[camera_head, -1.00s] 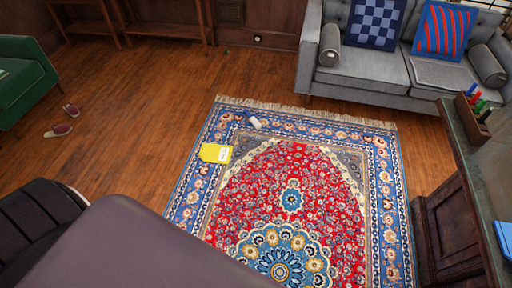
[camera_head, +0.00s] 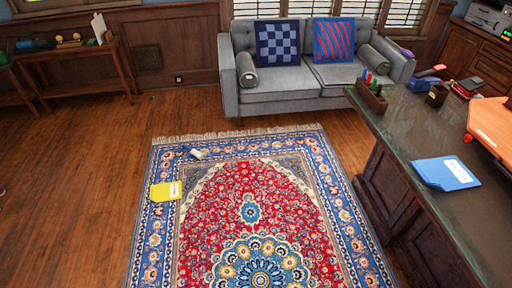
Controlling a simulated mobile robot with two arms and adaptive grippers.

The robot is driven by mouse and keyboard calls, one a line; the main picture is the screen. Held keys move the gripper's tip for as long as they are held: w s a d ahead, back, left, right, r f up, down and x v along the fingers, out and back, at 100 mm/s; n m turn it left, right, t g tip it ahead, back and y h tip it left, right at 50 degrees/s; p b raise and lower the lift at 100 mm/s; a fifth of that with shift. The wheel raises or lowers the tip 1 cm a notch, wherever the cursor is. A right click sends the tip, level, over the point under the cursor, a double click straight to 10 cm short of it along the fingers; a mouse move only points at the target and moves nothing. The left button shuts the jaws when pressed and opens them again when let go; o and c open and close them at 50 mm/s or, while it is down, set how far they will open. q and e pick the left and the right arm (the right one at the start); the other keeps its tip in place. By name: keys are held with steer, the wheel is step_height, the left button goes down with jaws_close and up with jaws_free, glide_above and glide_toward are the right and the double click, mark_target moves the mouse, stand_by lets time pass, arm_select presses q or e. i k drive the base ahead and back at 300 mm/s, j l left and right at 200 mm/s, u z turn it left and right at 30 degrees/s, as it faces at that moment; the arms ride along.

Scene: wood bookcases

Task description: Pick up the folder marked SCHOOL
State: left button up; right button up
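A yellow folder (camera_head: 166,191) with a white label lies flat at the left edge of the patterned rug (camera_head: 255,203). A blue folder (camera_head: 446,173) with a white label lies flat on the dark green top of the desk (camera_head: 405,128) at the right. The lettering on both labels is too small to read, so I cannot tell which one is marked SCHOOL. Neither of my grippers shows in the head view.
A grey sofa (camera_head: 284,96) with cushions stands at the back. A small white object (camera_head: 196,154) lies on the rug. A pen holder (camera_head: 371,96) and an orange board (camera_head: 493,124) are on the desk. Wood floor (camera_head: 75,190) is clear at the left.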

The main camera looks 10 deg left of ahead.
mark_target(172, 191)
steer(key=u, duration=1.15)
steer(key=i+j+u, duration=0.1)
steer(key=i, duration=0.6)
